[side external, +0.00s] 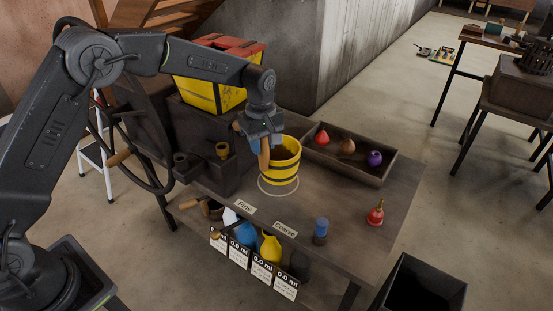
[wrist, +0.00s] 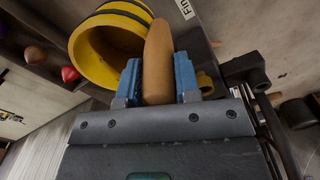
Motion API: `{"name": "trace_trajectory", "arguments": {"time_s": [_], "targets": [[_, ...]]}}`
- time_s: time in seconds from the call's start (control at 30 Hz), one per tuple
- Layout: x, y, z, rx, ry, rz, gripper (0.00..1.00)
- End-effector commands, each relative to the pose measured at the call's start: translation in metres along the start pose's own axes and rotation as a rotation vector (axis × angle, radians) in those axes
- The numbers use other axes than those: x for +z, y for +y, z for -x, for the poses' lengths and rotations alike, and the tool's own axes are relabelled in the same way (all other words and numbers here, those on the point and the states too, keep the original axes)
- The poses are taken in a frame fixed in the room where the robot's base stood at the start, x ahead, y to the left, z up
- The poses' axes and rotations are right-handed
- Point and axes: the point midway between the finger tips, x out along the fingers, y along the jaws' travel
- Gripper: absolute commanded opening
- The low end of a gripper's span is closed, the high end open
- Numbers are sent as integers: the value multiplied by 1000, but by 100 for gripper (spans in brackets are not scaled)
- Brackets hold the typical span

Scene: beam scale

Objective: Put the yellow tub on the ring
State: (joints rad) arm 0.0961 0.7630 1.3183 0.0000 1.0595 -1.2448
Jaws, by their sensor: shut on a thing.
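The yellow tub (side external: 285,172) has dark bands and an open top. It looks roughly upright, over the pale ring (side external: 262,192) on the table. I cannot tell whether its base touches the table or hangs slightly above. My gripper (side external: 263,142) is shut on a tan, round-ended handle (side external: 264,158) at the tub's near left side. In the wrist view the handle (wrist: 157,65) stands between the blue fingers (wrist: 158,82), with the tub (wrist: 88,55) just beyond, its dark inside partly visible. The fingers hide where handle and tub join.
A tray (side external: 375,180) with red, brown and purple items stands behind right. A dark stand (side external: 208,172) with small cups is at left. A red item (side external: 375,213) and blue-topped jar (side external: 320,230) stand on the table. "Fine" (side external: 245,206) and "Coarse" (side external: 285,229) labels lie in front.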

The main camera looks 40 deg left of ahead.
Motion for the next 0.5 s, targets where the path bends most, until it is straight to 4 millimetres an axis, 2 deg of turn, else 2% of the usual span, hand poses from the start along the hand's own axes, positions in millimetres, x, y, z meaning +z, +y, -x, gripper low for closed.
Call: {"name": "trace_trajectory", "arguments": {"time_s": [0.17, 0.5], "targets": [[-7, 10, 2, 3, 0, 102, 0], [-18, 54, -2, 4, 1, 567, 0]]}}
